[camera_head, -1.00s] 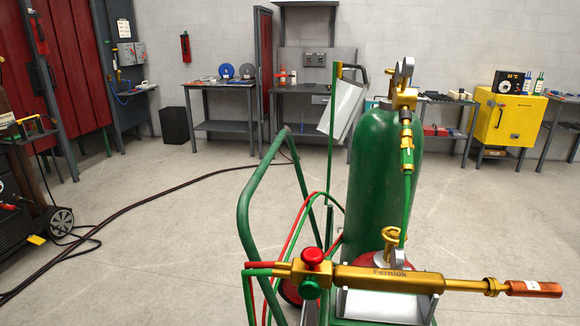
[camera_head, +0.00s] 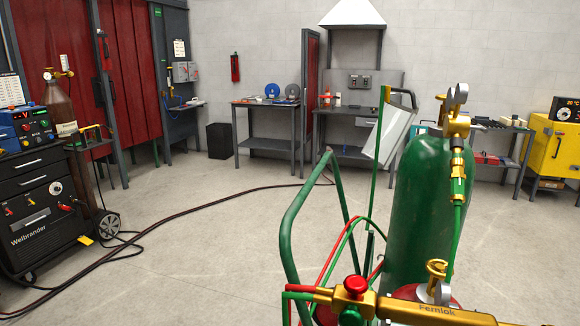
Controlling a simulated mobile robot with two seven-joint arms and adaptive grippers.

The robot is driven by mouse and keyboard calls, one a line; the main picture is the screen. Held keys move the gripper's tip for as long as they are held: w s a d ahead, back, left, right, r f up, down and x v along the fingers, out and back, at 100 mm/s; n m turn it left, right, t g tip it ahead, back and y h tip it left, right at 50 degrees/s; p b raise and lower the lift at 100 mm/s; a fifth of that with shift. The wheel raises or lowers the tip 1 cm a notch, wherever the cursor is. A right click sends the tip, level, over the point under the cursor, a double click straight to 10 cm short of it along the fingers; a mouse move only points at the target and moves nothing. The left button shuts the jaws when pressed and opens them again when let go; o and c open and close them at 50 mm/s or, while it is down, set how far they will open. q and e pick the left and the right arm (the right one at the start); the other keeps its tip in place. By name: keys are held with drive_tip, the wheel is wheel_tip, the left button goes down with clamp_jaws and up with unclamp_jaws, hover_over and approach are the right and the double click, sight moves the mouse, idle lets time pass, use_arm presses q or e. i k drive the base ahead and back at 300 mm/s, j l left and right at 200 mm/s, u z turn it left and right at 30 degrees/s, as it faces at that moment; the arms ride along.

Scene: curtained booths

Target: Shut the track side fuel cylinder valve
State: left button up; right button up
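A tall green cylinder (camera_head: 418,215) stands on a green-framed cart at the right, with a brass valve and gauge (camera_head: 457,115) on top. Beside its foot is a lower red cylinder top (camera_head: 408,293), mostly hidden, with a brass valve fitting (camera_head: 437,268) and a gauge. A brass torch (camera_head: 420,310) marked Femlok, with a red knob (camera_head: 355,285) and a green knob, lies across the front and covers part of it. I cannot tell which valve is the track side one, or whether any valve is open. Neither of my grippers is in view.
The cart's green handle (camera_head: 290,225) and red and green hoses rise left of the cylinders. A black Welbrander machine (camera_head: 40,200) and a brown cylinder (camera_head: 61,105) stand at the left. A dark cable crosses the floor (camera_head: 200,245), which is otherwise open. Benches line the wall.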

sight(440, 266)
drive_tip(key=i+l+u, duration=0.1)
drive_tip(key=l, duration=0.3)
drive_tip(key=i+l+u, duration=0.15)
drive_tip(key=l, duration=0.3)
drive_tip(key=l+u, duration=0.1)
drive_tip(key=l, duration=0.3)
